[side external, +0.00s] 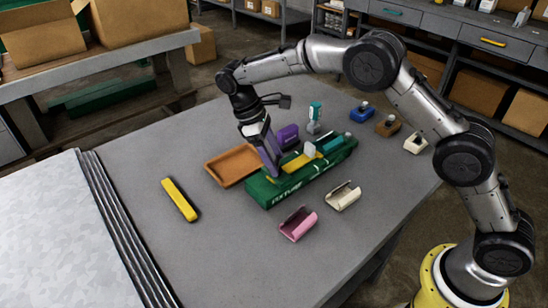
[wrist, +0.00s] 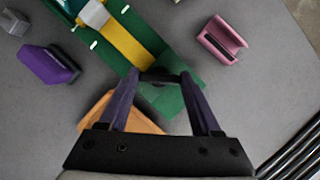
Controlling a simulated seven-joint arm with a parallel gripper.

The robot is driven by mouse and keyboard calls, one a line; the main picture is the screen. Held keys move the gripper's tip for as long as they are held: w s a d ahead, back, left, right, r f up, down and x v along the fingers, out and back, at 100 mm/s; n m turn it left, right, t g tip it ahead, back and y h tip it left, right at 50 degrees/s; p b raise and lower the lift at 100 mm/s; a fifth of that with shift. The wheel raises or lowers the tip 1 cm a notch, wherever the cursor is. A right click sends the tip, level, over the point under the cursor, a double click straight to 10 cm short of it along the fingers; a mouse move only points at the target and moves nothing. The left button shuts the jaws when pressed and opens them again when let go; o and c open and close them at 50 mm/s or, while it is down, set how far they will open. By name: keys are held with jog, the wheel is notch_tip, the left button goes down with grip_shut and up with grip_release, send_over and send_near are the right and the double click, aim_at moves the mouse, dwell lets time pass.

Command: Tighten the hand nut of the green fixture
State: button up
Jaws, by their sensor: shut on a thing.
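The green fixture (side external: 310,178) lies diagonally on the grey table, a long body with white lettering on its front side. It also shows in the wrist view (wrist: 185,62). A yellow strip (wrist: 128,45) and a whitish block (wrist: 94,14) sit along its top. My gripper (side external: 273,172) reaches down to the fixture's near-left end. In the wrist view, the purple-grey fingers of my gripper (wrist: 161,78) close on a dark bar-like part, the hand nut (wrist: 160,76), at that end. The fingers hide much of the nut, and its thread cannot be seen.
An orange tray (side external: 226,168) lies close behind the fixture's left end. A purple block (side external: 288,134) stands behind it. Pink (side external: 298,224) and cream (side external: 343,196) channel pieces lie in front. A yellow bar (side external: 180,200) lies left. The table's front is clear.

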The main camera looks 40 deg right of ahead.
jog(key=m, duration=0.2)
jog(key=m+y, duration=0.1)
jog(key=m, duration=0.1)
jog(key=shift+w+d+r+m+g+y, duration=0.1)
jog(key=shift+m+g+y, duration=0.2)
jog(key=shift+d+m+y, duration=0.1)
jog(key=shift+m+y, duration=0.5)
jog(key=shift+m, duration=1)
jog(key=o, duration=1.4)
jog(key=shift+v, duration=3.7)
jog(key=shift+d, duration=0.1)
